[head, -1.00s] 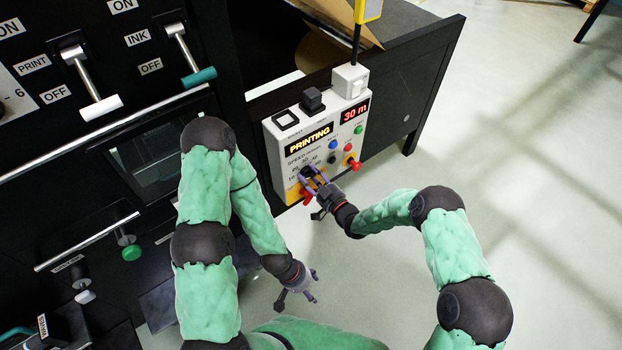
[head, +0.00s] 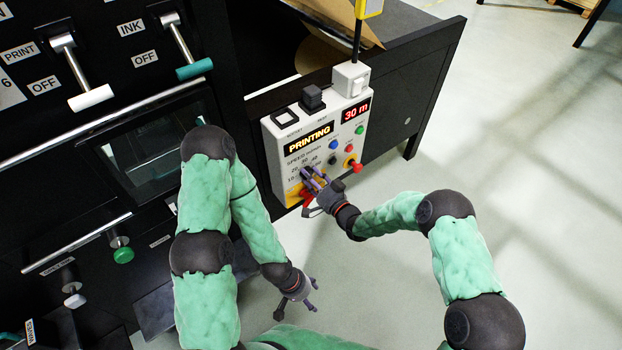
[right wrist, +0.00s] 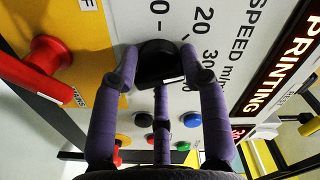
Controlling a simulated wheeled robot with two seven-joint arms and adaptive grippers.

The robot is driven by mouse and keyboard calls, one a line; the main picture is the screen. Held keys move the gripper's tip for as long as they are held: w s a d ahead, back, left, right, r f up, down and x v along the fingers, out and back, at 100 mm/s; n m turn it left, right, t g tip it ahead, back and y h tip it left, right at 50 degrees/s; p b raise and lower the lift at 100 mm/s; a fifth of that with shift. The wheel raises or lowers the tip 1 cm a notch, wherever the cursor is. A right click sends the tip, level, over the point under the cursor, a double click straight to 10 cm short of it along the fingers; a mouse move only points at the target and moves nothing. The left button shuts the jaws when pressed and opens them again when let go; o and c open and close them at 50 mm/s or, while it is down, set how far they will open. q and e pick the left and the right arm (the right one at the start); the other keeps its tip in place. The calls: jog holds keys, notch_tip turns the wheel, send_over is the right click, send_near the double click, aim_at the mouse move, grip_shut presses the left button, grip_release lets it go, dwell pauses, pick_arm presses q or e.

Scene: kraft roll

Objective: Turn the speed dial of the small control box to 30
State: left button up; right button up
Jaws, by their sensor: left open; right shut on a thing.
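The small control box (head: 273,150) is light grey with a yellow lower panel and stands on the black machine's side. Its speed dial (right wrist: 157,62) is a black knob, with printed 20 and 30 beside it in the right wrist view. A white mark shows on the knob's lower edge, but I cannot tell which number it points to. My right gripper (head: 312,178) is shut on the dial, its purple fingers (right wrist: 165,74) on either side; in the head view they mostly hide it. My left gripper (head: 296,299) is open and empty, low and away from the box.
The box has a lit PRINTING sign (head: 308,138) and a red display (head: 355,111) reading 30 m. A red knob (head: 356,167) and several coloured buttons lie close to my right gripper. Black machine panels with levers (head: 78,75) fill the left.

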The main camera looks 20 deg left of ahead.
jog(key=shift+w+d+r+m, duration=0.1)
jog(key=shift+w+m, duration=0.05)
jog(key=shift+m, duration=0.65)
jog(key=shift+w+d+r+m, duration=0.1)
jog(key=shift+w+m, duration=0.05)
jog(key=shift+m, duration=0.65)
jog(key=o, duration=1.1)
jog(key=shift+f, duration=0.1)
jog(key=shift+s, duration=0.15)
jog(key=v, duration=1.1)
jog(key=shift+s+d, duration=0.3)
